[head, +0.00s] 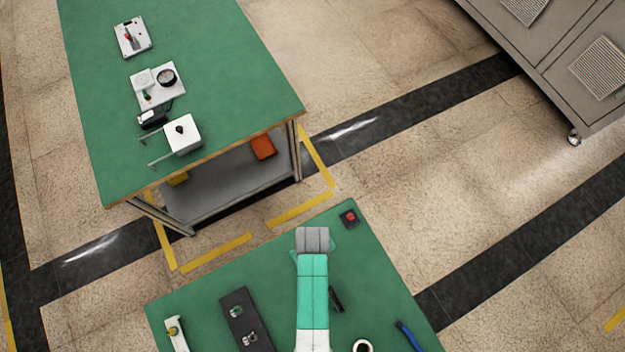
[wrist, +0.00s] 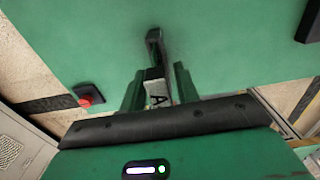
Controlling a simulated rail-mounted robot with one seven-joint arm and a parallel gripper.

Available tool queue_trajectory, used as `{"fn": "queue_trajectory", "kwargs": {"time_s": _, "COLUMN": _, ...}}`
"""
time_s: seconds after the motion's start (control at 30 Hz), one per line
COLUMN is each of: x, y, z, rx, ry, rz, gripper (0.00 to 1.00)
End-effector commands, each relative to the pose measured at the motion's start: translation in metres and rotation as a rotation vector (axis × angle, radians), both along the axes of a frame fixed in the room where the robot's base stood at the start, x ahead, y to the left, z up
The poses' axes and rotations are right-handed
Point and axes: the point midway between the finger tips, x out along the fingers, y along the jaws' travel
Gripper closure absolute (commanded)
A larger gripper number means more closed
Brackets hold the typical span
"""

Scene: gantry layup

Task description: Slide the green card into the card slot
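My gripper (head: 313,241) shows in the head view as a grey wrist above a green body, over the near green table. In the wrist view its two green fingers (wrist: 158,88) stand apart. A black upright piece (wrist: 154,46) and a pale face with a letter A (wrist: 156,92) show between them. I cannot tell whether the fingers touch that piece or it lies beyond them on the table. A similar black piece (head: 336,298) lies right of my arm in the head view. I cannot make out the green card or the card slot.
A dark plate with small metal parts (head: 238,309) lies left of my arm. A black box with a red button (head: 349,217) sits at the far corner, a blue-handled tool (head: 408,335) at front right. A second bench (head: 220,65) beyond the floor gap carries a white box (head: 183,136).

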Motion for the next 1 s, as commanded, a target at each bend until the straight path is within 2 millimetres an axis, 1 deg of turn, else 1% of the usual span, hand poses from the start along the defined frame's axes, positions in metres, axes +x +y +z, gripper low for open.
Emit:
{"fn": "queue_trajectory", "kwargs": {"time_s": 0.27, "x": 0.000, "y": 0.000, "z": 0.000, "rx": 0.000, "ry": 0.001, "rz": 0.001, "gripper": 0.59}}
{"fn": "queue_trajectory", "kwargs": {"time_s": 0.33, "x": 0.000, "y": 0.000, "z": 0.003, "rx": 0.000, "ry": 0.001, "rz": 0.000, "gripper": 0.59}}
{"fn": "queue_trajectory", "kwargs": {"time_s": 0.43, "x": 0.000, "y": 0.000, "z": 0.019, "rx": 0.000, "ry": -0.001, "rz": 0.000, "gripper": 0.59}}
{"fn": "queue_trajectory", "kwargs": {"time_s": 0.6, "x": 0.000, "y": 0.000, "z": 0.054, "rx": 0.000, "ry": -0.001, "rz": 0.000, "gripper": 0.59}}
{"fn": "queue_trajectory", "kwargs": {"time_s": 0.7, "x": 0.000, "y": 0.000, "z": 0.068, "rx": 0.000, "ry": -0.001, "rz": 0.000, "gripper": 0.59}}
{"fn": "queue_trajectory", "kwargs": {"time_s": 0.8, "x": 0.000, "y": 0.000, "z": 0.076, "rx": 0.000, "ry": 0.000, "rz": 0.000, "gripper": 0.59}}
{"fn": "queue_trajectory", "kwargs": {"time_s": 1.0, "x": 0.000, "y": 0.000, "z": 0.078, "rx": 0.000, "ry": 0.001, "rz": 0.000, "gripper": 0.59}}
